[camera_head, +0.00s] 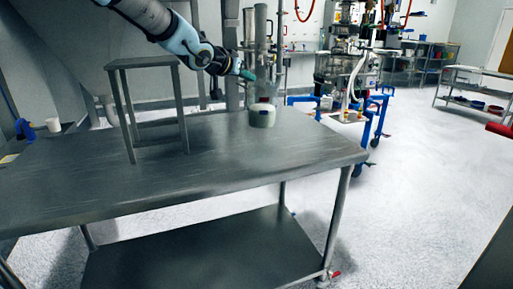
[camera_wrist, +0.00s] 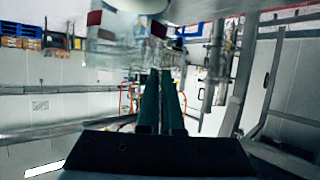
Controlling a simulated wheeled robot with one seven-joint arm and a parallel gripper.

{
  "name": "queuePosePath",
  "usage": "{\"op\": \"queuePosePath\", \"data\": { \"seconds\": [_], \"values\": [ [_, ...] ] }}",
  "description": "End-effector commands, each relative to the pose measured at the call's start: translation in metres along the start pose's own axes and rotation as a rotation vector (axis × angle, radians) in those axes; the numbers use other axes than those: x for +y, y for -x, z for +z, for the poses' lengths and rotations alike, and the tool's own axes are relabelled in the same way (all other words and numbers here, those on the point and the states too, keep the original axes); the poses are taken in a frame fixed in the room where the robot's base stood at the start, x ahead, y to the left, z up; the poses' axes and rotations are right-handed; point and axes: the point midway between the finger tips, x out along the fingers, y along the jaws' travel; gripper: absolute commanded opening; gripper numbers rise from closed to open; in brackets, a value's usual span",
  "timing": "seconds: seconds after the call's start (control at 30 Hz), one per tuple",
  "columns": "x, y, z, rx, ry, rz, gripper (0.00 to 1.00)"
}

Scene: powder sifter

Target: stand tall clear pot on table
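The tall clear pot (camera_head: 262,115) is upright over the far right part of the metal table (camera_head: 215,170). In the wrist view my gripper's fingers (camera_wrist: 160,74) are nearly together at the edge of the pot (camera_wrist: 118,45), which shows at the top, inverted and blurred. They look shut on its rim.
A grey metal stand (camera_head: 147,65) is on the table left of the pot. A white cup (camera_head: 53,125) is at the far left. Blue-framed equipment (camera_head: 365,115) stands behind the table. The tabletop in front of the pot is clear.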

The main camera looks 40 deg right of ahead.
Motion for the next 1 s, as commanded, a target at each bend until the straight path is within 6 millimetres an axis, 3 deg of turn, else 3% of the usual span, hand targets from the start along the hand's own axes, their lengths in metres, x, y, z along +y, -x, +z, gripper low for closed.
{"op": "queuePosePath", "data": {
  "seconds": [0.03,0.1,0.43,0.8,1.0],
  "values": [
    [-0.001,0.004,-0.011,0.0,-0.001,0.011,0.0],
    [-0.001,0.004,-0.013,0.001,-0.005,0.028,0.0],
    [-0.001,0.006,-0.007,-0.005,-0.013,0.101,0.0],
    [-0.001,-0.017,0.047,-0.008,-0.012,0.111,0.0],
    [-0.002,-0.022,0.06,-0.007,-0.011,0.11,0.0]
  ]
}}
